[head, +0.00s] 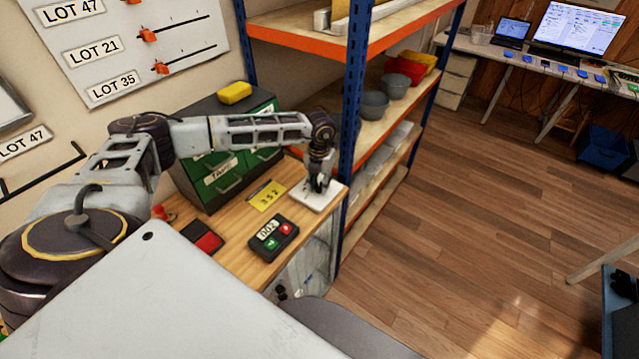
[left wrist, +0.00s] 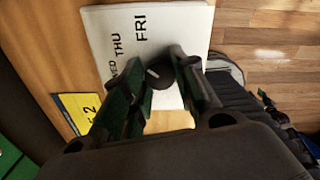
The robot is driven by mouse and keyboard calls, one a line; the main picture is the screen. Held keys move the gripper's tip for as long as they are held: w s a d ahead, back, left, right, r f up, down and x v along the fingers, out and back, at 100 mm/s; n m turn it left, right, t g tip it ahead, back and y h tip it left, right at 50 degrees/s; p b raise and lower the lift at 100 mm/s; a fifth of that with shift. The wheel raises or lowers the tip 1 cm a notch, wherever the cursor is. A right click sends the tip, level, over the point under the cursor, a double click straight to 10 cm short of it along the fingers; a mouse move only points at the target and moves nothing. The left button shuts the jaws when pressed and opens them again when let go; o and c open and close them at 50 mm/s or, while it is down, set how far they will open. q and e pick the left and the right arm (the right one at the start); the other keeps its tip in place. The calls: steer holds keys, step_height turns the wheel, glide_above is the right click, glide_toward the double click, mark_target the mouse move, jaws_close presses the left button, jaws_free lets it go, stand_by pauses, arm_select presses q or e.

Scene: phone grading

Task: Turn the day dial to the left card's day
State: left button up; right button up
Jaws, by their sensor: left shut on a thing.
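The day dial is a white plate (head: 322,199) at the far right corner of the wooden bench. In the left wrist view the plate (left wrist: 100,30) shows the words THU and FRI and part of another day, with a dark round knob (left wrist: 162,80). A short pale mark on the knob points up and left, roughly toward THU. My left gripper (head: 318,184) reaches down over the plate; in the left wrist view its fingers (left wrist: 157,68) are closed around the knob. The rest of the day ring is hidden by the gripper. My right gripper is out of view. I cannot read a day on any card.
A yellow card (head: 266,196) and a keypad with a display (head: 274,240) lie near the plate. Green drawers (head: 222,172) stand behind, with a yellow block (head: 235,93) on top. The blue shelf post (head: 353,100) rises close beside my gripper.

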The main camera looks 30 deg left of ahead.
arm_select(q)
steer(key=shift+n, duration=0.4)
steer(key=shift+c, duration=0.4)
steer(key=shift+n+b, duration=0.7)
steer(key=shift+n, duration=0.4)
steer(key=n+b, duration=0.1)
steer(key=n, duration=0.3)
steer(key=shift+n+b, duration=0.3)
steer(key=n+b, duration=0.1)
steer(key=n, duration=0.3)
steer(key=shift+r+n, duration=0.1)
steer(key=shift+n, duration=2)
steer(key=o, duration=1.1)
steer(key=shift+c, duration=0.2)
